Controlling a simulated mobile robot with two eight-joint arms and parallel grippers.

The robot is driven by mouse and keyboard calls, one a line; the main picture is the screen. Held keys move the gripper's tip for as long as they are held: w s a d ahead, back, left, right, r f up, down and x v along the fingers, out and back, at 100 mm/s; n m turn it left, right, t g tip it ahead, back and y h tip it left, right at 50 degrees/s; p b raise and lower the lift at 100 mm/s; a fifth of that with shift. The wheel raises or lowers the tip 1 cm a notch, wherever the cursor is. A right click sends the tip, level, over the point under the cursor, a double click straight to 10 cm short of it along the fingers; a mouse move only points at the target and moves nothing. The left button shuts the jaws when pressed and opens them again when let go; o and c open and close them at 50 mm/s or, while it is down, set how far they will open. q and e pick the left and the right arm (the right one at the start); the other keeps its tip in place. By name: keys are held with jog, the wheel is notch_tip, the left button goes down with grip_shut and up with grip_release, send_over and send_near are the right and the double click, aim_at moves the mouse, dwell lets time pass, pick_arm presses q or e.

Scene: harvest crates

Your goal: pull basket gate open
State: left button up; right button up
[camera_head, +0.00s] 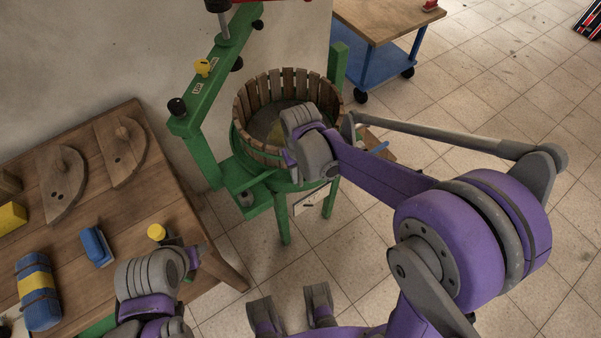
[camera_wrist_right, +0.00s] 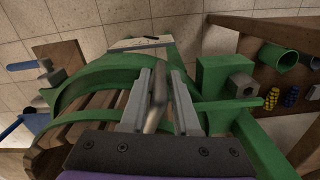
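The basket (camera_head: 247,124) is a ring of upright wooden slats on a green press, with a dark hollow inside. My right gripper (camera_head: 272,165) is at its near side, and my wrist hides part of the basket there. In the right wrist view, curved green bands (camera_wrist_right: 75,88) and slats show at the left. The two grey fingers of the right gripper (camera_wrist_right: 164,100) stand apart with a brownish metal bar (camera_wrist_right: 157,92) between them. A gap shows between the bar and the right finger. My left wrist (camera_head: 150,275) is over the table; its fingers are not clear.
A wooden table (camera_head: 150,200) at left holds two wooden boards (camera_head: 62,183), a blue box (camera_head: 96,245) and a blue-yellow roll (camera_head: 38,290). A green press beam (camera_head: 205,95) rises left of the basket. A blue-framed cart (camera_head: 375,60) stands behind. Tiled floor is free at right.

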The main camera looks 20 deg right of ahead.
grip_shut()
dwell(1.1)
